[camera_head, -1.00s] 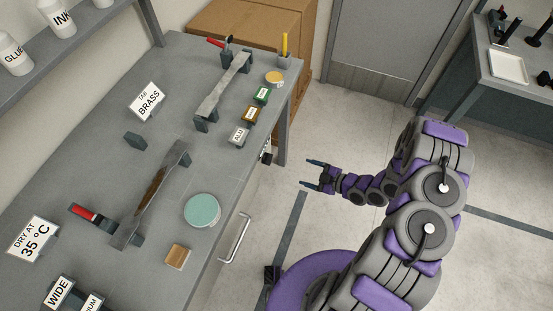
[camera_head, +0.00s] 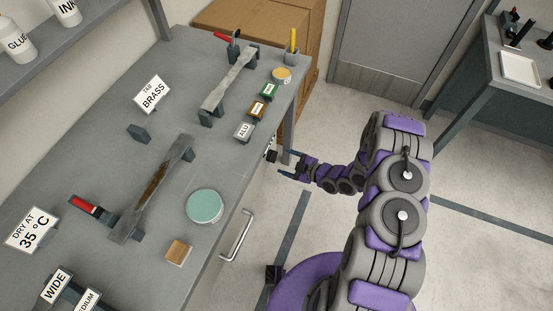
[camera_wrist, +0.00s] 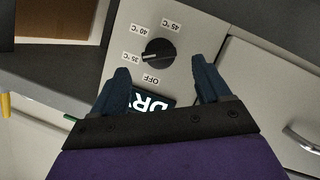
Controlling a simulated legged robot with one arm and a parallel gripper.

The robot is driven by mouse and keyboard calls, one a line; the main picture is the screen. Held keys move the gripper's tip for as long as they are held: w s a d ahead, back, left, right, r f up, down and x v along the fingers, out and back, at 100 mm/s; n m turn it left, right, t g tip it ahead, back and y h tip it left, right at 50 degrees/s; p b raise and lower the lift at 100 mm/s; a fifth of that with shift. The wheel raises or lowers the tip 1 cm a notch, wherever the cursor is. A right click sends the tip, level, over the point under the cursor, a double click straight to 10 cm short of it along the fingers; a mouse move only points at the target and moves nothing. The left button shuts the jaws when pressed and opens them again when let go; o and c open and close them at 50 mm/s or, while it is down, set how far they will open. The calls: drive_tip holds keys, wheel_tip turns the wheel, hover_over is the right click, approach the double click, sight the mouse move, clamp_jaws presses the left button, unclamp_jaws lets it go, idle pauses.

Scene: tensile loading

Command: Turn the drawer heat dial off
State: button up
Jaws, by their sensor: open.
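The heat dial (camera_wrist: 159,52) is a round black knob on a light panel in the wrist view. Labels around it read OFF (camera_wrist: 151,78), 35 °C, 40 °C and 45 °C; its pale pointer mark faces the 35 °C label (camera_wrist: 132,57). My gripper (camera_wrist: 163,72) is open, its two dark blue fingers on either side of the dial's lower area, apart from the knob. In the head view my gripper (camera_head: 290,167) is at the bench's front edge, close to the panel, whose dial face I cannot make out there.
A dark "DRY" label (camera_wrist: 152,103) is partly hidden between my fingers. A drawer handle (camera_wrist: 302,138) is at right in the wrist view; a bar handle (camera_head: 237,236) also shows on the bench front. The bench (camera_head: 100,180) holds specimens, signs and a green-lidded tub. Open floor lies to the right.

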sight(272, 156)
drive_tip(key=shift+b+x, duration=0.5)
drive_tip(key=shift+x, duration=2.25)
drive_tip(key=shift+c, duration=0.2)
drive_tip(key=shift+d, duration=0.1)
drive_tip(key=c, duration=1)
